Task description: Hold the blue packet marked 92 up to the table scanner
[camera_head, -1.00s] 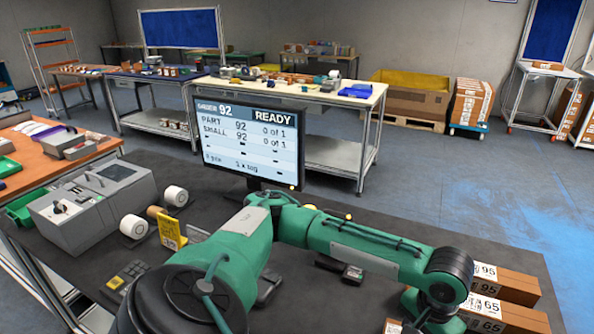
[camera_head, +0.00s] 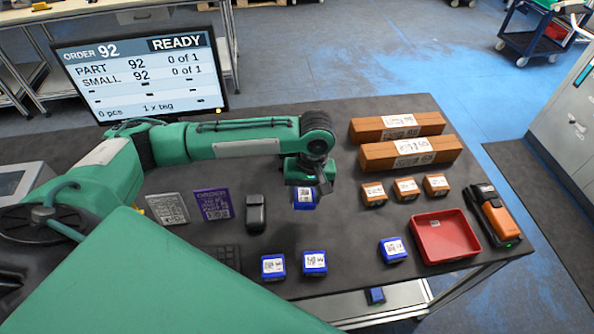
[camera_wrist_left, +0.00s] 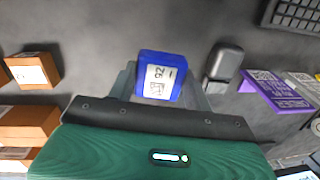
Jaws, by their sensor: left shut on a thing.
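My left gripper (camera_head: 302,182) points down over the dark table and is shut on a blue packet (camera_head: 305,199). In the left wrist view the blue packet (camera_wrist_left: 162,75) sits between the fingers, its white label facing the camera with an upside-down number that looks like 92. I cannot tell whether it touches the table. A black device (camera_head: 256,212), possibly the table scanner, lies just left of the packet; it also shows in the left wrist view (camera_wrist_left: 224,62). A monitor (camera_head: 145,70) reads order 92, READY, 0 of 1. My right gripper is out of view.
Other blue packets (camera_head: 273,267) (camera_head: 314,263) (camera_head: 393,250) lie near the front edge. A red tray (camera_head: 420,246), an orange-black device (camera_head: 492,214), small brown boxes (camera_head: 406,188) and long boxes (camera_head: 408,152) are at right. A purple order card (camera_head: 213,204) and grey card (camera_head: 167,208) lie left.

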